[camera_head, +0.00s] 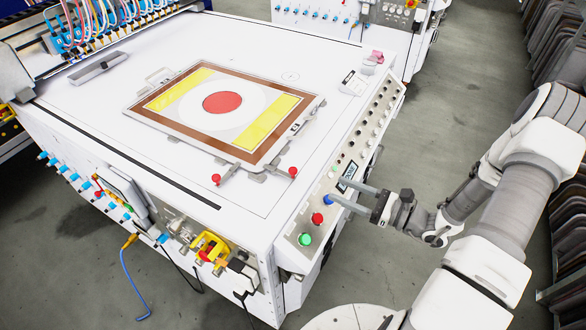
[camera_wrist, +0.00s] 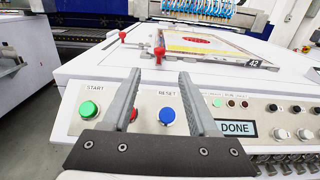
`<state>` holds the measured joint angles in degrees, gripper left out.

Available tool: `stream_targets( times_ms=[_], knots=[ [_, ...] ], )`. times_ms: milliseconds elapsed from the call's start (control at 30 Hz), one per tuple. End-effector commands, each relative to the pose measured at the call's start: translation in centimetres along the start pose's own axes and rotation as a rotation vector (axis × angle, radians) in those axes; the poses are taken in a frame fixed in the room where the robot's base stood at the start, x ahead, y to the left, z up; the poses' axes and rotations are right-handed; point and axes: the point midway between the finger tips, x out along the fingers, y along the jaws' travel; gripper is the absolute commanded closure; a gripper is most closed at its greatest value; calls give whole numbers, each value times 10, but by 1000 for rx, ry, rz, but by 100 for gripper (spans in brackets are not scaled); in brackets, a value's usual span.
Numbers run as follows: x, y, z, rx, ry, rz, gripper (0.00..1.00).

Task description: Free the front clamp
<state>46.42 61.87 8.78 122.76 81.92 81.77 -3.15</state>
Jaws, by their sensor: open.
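Two clamps with red knobs sit at the near edge of the framed screen. One clamp is at left (camera_head: 217,179) and one at right (camera_head: 292,172). Both also show in the wrist view, one farther (camera_wrist: 122,35) and one nearer (camera_wrist: 159,52). The screen frame (camera_head: 185,133) has a brown border, yellow strips and a red disc, and lies flat on the white table. Whether the clamps are closed is too small to tell. My gripper (camera_head: 337,188) is open and empty, above the control panel, apart from both clamps.
The sloped control panel (camera_wrist: 195,98) has a green START button (camera_wrist: 88,109), a red button (camera_wrist: 132,115), a blue RESET button (camera_wrist: 167,115) and a display (camera_wrist: 236,128) reading DONE. Colored hoses (camera_head: 100,20) rise at the far left. The white tabletop around the screen is mostly clear.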

Motion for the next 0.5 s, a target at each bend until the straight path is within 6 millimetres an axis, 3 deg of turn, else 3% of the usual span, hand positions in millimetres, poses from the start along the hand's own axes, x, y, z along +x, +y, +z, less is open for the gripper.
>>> stream_targets(
  times_ms=[500],
  knots=[
    [112,2,0,-1,0,5,40]
  ],
)
